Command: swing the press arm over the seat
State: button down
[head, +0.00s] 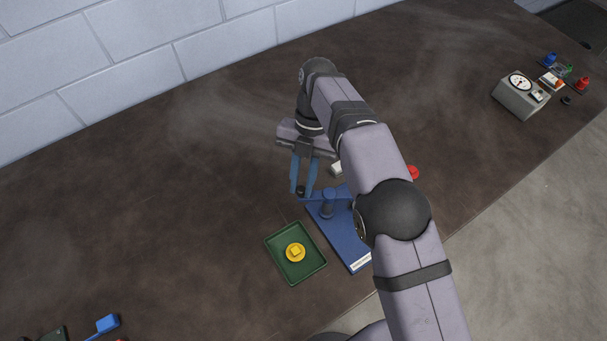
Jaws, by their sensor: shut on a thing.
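A blue press (342,238) stands on the dark bench, partly hidden behind my arm. Its blue press arm (336,192) reaches left over the base, past a short dark blue post (327,209). My gripper (302,190) points down at the left end of the press arm, with its two blue fingers shut on the dark knob there. That end sticks out over the left edge of the base. I cannot make out the seat; my arm covers the right part of the press.
A green tray (272,242) with a yellow part (295,253) lies left of the press. A red thing (413,173) shows beyond my arm. A grey gauge box (519,98) stands far right.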

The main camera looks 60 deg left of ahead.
jog(key=shift+s+d+r+n, duration=0.1)
jog(key=shift+s+d+n, duration=0.15)
jog(key=shift+n, duration=0.45)
jog(key=shift+t, duration=0.3)
jog(key=c, duration=1.6)
grip_release()
jog(key=shift+d, duration=0.1)
jog(key=shift+c, duration=0.2)
jog(key=shift+r, duration=0.1)
notch_tip(320, 180, up, 10)
jog(key=shift+w, duration=0.1)
